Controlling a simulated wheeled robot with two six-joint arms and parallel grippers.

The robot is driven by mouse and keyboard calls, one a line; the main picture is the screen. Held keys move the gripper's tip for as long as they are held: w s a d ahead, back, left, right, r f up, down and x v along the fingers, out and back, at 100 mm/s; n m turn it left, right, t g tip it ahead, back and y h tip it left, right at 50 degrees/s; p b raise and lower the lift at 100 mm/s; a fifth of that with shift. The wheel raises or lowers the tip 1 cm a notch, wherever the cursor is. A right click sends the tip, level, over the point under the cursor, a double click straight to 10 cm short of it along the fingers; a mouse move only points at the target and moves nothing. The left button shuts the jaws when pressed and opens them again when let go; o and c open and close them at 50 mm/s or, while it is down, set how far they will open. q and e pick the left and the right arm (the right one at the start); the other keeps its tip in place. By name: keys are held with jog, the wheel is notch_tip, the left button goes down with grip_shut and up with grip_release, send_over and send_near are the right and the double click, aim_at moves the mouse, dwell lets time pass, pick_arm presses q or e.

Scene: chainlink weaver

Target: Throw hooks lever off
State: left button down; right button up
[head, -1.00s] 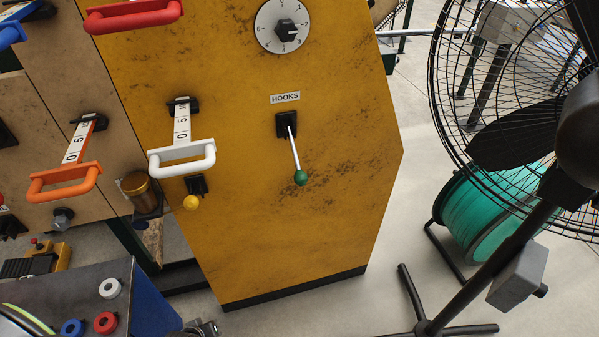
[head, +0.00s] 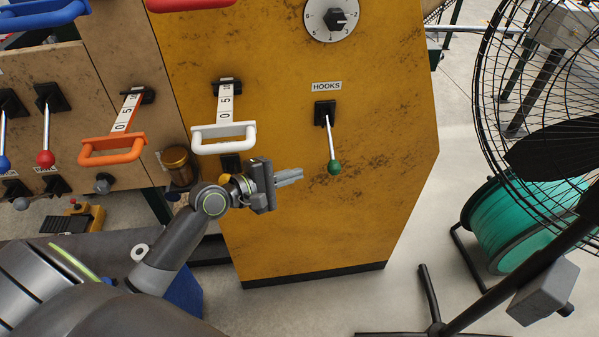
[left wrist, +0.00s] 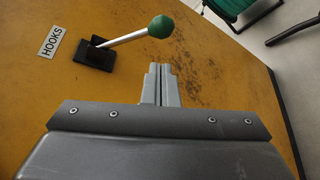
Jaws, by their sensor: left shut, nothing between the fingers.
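The hooks lever (head: 331,140) is a thin silver rod with a green ball knob (head: 334,167), on a black mount below a HOOKS label (head: 327,86) on the yellow cabinet. It points downward in the head view. My left gripper (head: 301,173) is shut and empty, a little left of the knob and apart from it. In the left wrist view the closed fingertips (left wrist: 160,68) lie just below the green knob (left wrist: 161,27), with the lever's rod (left wrist: 125,39) and the label (left wrist: 51,42) to the left. My right gripper is not in view.
A white handle (head: 223,138) and an orange handle (head: 112,150) stick out left of the lever. A dial (head: 331,18) sits above it. A black fan (head: 560,110) and a teal reel (head: 520,220) stand to the right. The yellow panel around the lever is bare.

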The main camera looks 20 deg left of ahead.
aim_at(331, 144)
pick_arm(q)
jog(key=x, duration=0.8)
jog(key=shift+w+d, duration=0.2)
jog(key=shift+w, duration=0.05)
jog(key=shift+p, duration=0.3)
notch_tip(331, 144, up, 7)
jog(key=s+d+n+g+p, duration=0.1)
jog(key=s+n+p, duration=0.1)
jog(key=p, duration=1.3)
jog(key=shift+s+d+g, duration=0.3)
jog(key=shift+d+g, duration=0.05)
jog(key=shift+g, duration=0.05)
